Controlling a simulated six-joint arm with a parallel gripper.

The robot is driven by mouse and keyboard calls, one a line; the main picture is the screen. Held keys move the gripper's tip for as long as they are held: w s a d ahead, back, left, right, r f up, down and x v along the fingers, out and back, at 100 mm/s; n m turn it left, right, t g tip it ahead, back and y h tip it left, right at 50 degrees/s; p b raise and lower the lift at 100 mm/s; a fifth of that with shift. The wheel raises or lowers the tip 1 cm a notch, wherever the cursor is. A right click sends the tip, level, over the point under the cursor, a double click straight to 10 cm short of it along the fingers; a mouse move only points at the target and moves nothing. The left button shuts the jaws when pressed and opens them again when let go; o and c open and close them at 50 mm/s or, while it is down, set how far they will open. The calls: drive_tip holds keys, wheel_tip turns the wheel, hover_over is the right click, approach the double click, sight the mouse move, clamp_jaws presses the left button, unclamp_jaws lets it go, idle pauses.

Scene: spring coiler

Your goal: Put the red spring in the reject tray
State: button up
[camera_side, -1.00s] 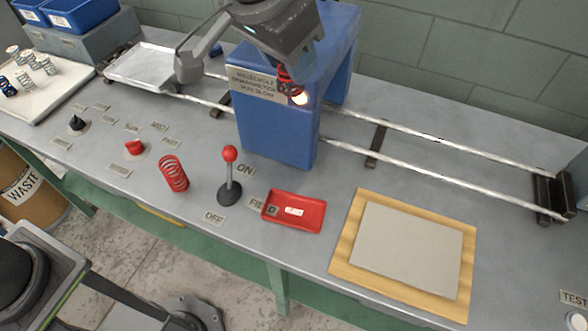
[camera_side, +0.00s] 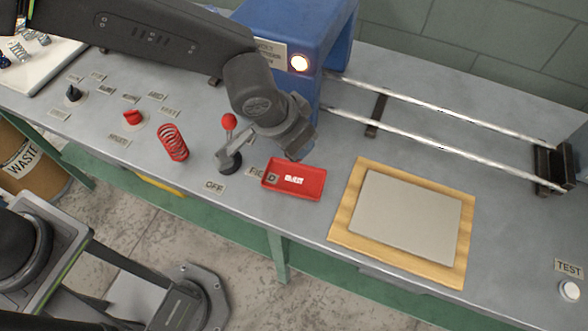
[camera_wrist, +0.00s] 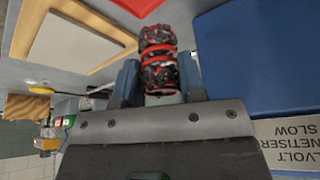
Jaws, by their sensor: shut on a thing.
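A red spring with dark specks (camera_wrist: 158,58) is held between the jaws of my gripper (camera_wrist: 160,82) in the wrist view. In the side view my gripper (camera_side: 296,148) hangs just above the back edge of the red tray (camera_side: 293,180), and its own body hides the held spring. The tray is shallow with a pale label in it, and an edge of it shows at the top of the wrist view (camera_wrist: 138,5).
A lever with a red knob (camera_side: 229,122) stands left of the tray, close to my wrist. The blue machine (camera_side: 335,40) with a lit lamp (camera_side: 299,63) is behind. A wood-framed pad (camera_side: 405,222) lies to the right. Rails (camera_side: 440,150) run along the back.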

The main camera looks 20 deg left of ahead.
wheel_tip(320, 180, down, 9)
drive_tip(key=shift+r, duration=0.15)
idle(0.4)
drive_tip(key=o, duration=0.9)
drive_tip(key=shift+o, duration=0.2)
